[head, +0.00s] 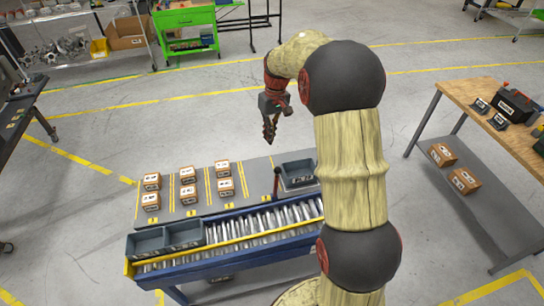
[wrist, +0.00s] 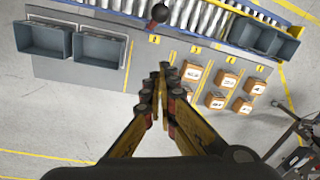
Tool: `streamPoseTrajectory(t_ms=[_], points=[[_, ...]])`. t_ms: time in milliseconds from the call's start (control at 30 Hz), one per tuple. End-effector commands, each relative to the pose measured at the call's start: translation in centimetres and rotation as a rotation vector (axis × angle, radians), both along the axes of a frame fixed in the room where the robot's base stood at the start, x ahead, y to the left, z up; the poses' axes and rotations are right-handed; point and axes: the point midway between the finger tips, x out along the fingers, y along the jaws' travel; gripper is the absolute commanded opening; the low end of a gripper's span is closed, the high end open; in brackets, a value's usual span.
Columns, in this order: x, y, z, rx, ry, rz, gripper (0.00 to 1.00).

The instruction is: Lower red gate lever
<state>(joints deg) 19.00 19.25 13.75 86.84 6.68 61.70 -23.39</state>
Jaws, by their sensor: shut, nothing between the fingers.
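In the wrist view the lever (wrist: 159,13) shows end-on as a dark round knob near the top edge, beyond my fingertips. My gripper (head: 269,138) hangs above and behind the lever, clear of it, fingers pointing down. In the wrist view my gripper (wrist: 161,78) has its fingertips together, with nothing between them.
Grey bins (head: 185,233) sit at the conveyor's left end. Another grey bin (head: 298,170) sits right of the lever, partly behind my arm. Several small cartons (head: 188,175) stand in marked lanes left of the lever. A wooden workbench (head: 470,100) stands at right.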

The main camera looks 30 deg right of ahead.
Motion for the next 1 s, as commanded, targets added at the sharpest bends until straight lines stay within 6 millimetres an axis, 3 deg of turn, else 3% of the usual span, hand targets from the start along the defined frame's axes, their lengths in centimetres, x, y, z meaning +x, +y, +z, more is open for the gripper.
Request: streamPoseTrajectory(t_ms=[367,567,933,1000], points=[[0.0,0.1,-0.5,0.0,0.001,0.0,0.0],[-0.1,0.4,-3.0,0.001,0.004,0.0,0.0],[0.0,1.1,-10.2,0.001,0.004,-0.001,0.0],[-1.1,0.9,-9.3,-0.001,-0.002,-0.002,0.0]])
